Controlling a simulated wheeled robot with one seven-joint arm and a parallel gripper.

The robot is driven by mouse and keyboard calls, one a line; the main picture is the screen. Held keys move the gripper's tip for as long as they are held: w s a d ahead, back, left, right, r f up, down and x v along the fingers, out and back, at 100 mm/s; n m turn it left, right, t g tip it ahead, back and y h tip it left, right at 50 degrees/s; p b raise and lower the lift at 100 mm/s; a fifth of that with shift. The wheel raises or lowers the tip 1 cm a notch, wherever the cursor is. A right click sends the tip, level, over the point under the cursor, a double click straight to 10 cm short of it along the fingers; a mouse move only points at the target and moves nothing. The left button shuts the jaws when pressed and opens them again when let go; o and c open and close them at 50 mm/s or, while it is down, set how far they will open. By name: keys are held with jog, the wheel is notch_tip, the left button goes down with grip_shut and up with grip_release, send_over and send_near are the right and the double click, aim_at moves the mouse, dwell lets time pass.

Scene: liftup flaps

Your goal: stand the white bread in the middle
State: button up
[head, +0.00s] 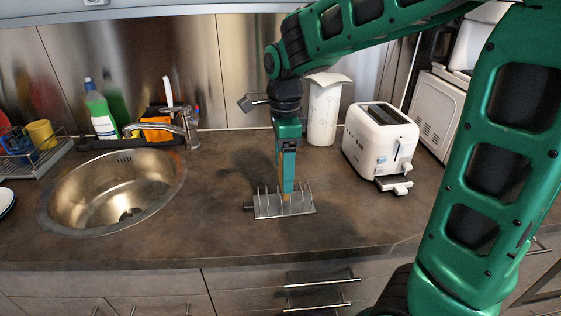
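A metal rack (270,211) with several upright prongs stands on the counter near its front edge. My gripper (288,192) points straight down over the middle of this rack, its green fingers reaching down among the prongs. No white bread face is clearly visible. Whether the fingers are apart or closed on something cannot be made out from this side.
A white toaster (368,150) stands right of the rack, with a paper towel roll (323,112) behind it. A round sink (95,190) is at left, with a tap (175,128) and a green-and-white bottle (100,115) behind. The counter (205,215) between sink and rack is clear.

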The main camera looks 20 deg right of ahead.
jog(key=shift+f, duration=2.05)
jog(key=o, duration=0.9)
jog(key=shift+c, duration=0.2)
notch_tip(320, 180, up, 11)
jog(key=shift+f, duration=0.15)
